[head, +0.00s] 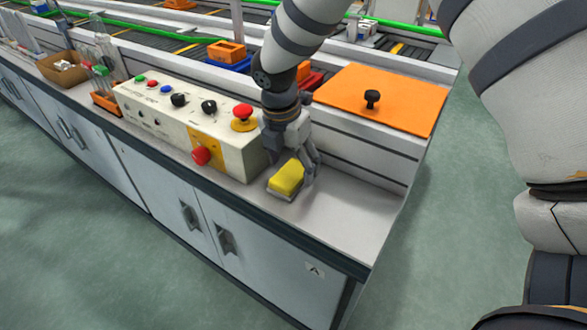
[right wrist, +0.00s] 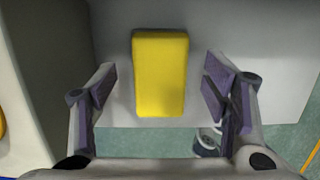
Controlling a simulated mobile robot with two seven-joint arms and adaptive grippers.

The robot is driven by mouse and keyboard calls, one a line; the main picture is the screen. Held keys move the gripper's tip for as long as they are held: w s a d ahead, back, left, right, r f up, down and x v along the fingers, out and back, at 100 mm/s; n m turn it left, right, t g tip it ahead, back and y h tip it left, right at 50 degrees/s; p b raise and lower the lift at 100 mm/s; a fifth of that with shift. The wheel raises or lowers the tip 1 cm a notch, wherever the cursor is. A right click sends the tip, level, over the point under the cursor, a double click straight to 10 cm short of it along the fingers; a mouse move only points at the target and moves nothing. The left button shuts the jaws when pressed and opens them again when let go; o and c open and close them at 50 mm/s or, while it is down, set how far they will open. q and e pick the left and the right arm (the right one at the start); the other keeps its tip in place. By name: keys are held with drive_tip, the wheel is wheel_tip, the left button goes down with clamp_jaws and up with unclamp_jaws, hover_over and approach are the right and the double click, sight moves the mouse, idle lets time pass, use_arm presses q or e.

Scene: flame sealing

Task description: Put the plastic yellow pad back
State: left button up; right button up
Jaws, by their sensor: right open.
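The yellow pad (head: 287,177) is a small rectangular block. It appears to lie on the white bench top (head: 340,210), just right of the control box. My right gripper (head: 298,163) is over it, pointing down, with its fingers close around the pad. In the right wrist view the pad (right wrist: 160,73) shows between the two spread fingers (right wrist: 160,90), with a visible gap on each side. That gripper is open and holds nothing. My left gripper is not in view.
The control box (head: 150,112) with buttons and a red knob stands close to the left of the gripper. An orange panel (head: 400,88) with a black knob lies behind to the right. The bench's front edge is near. Bare bench top lies to the right of the pad.

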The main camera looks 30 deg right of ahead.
sight(287, 175)
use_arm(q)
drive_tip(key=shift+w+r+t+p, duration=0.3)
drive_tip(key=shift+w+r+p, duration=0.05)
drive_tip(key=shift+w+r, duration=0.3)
use_arm(e)
wheel_tip(287, 175, up, 10)
drive_tip(key=a, duration=0.1)
drive_tip(key=shift+s+a, duration=0.3)
drive_tip(key=shift+a, duration=0.05)
drive_tip(key=shift+f, duration=0.15)
